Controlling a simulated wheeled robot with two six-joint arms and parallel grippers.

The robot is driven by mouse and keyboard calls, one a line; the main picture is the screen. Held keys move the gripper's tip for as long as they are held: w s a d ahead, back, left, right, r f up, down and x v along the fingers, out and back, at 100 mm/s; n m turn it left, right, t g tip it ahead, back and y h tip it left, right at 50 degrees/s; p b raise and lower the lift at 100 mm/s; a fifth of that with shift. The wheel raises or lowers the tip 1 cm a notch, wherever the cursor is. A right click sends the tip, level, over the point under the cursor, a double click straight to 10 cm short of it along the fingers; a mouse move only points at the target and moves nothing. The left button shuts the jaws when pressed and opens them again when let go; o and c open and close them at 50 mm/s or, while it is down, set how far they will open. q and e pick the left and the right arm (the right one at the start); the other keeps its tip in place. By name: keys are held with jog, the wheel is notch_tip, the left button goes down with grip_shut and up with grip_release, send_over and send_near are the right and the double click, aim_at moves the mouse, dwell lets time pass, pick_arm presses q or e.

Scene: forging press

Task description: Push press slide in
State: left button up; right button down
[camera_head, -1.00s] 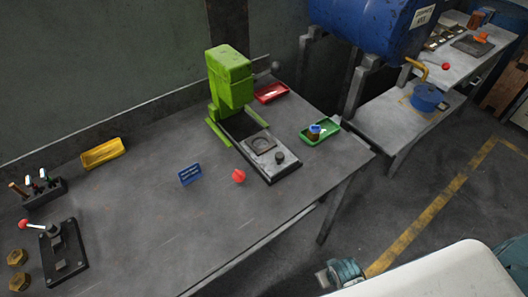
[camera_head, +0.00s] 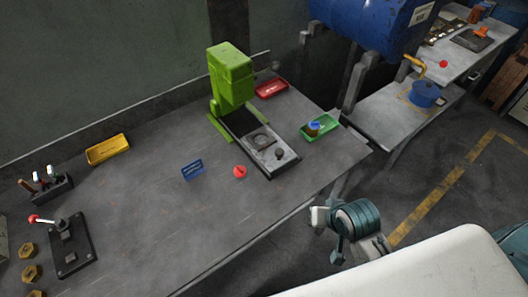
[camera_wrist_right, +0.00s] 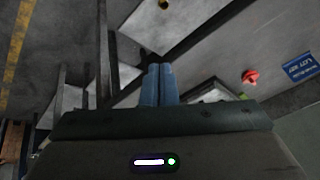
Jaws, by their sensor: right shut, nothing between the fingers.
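The green press (camera_head: 231,76) stands at the back of the workbench. Its grey slide (camera_head: 262,143), a flat plate with a die and a dark round knob (camera_head: 280,153), sticks out from under the press toward the bench's front edge. In the head view part of my right arm shows at the lower right, off the front of the bench, but its fingertips cannot be made out. In the right wrist view my right gripper (camera_wrist_right: 160,84) has its two blue fingers together with nothing between them. My left gripper is not in view.
A red knob (camera_head: 239,171) and a blue sign (camera_head: 192,169) are left of the slide. A green tray (camera_head: 320,128) holding a small part is right of it. A red tray (camera_head: 271,88), yellow tray (camera_head: 108,149) and lever box (camera_head: 68,246) are also on the bench.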

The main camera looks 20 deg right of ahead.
jog(key=w+a+r+m+t+y, duration=0.1)
jog(key=w+a+r+m+t, duration=0.1)
jog(key=w+m, duration=0.5)
jog(key=w+a+r+m+t+y, duration=0.1)
jog(key=w+a+m+y, duration=0.15)
jog(key=w, duration=0.75)
jog(key=p, duration=0.3)
send_near(259, 152)
jog(key=shift+m+h, duration=0.25)
jog(key=shift+h, duration=0.1)
jog(key=f, duration=0.4)
jog(key=shift+w+a, duration=0.1)
jog(key=shift+a, duration=0.3)
jog(key=w+p, duration=0.1)
jog(key=w+a, duration=0.1)
jog(key=shift+w+p, duration=0.35)
jog(key=shift+p, duration=0.05)
jog(key=shift+w+a+f, duration=0.1)
jog(key=shift+w+a, duration=0.05)
jog(key=shift+w, duration=0.3)
